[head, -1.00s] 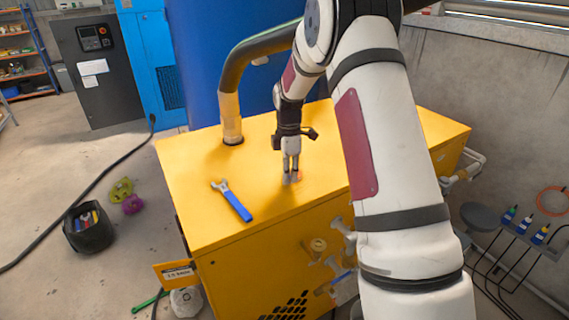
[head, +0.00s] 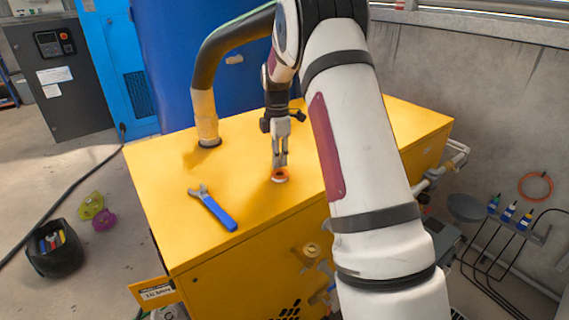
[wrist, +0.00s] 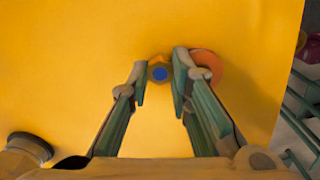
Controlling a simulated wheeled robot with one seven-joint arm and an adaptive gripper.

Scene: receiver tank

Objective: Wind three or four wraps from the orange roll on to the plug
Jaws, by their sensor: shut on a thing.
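My gripper (head: 280,163) points down over the yellow cabinet top. In the wrist view its fingers (wrist: 159,76) are closed in on the brass hex plug (wrist: 159,66), which has a blue centre. The orange roll (head: 280,176) lies flat on the yellow top, just below the fingertips. In the wrist view the roll (wrist: 211,66) shows behind and right of the right finger, partly hidden by it. The plug cannot be made out in the head view. No tape shows clearly on the plug.
A blue-handled wrench (head: 213,208) lies on the yellow top (head: 250,215) at left. A thick black pipe (head: 205,75) rises from the top's back left. The blue tank (head: 185,50) stands behind. A black tool bucket (head: 54,252) is on the floor.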

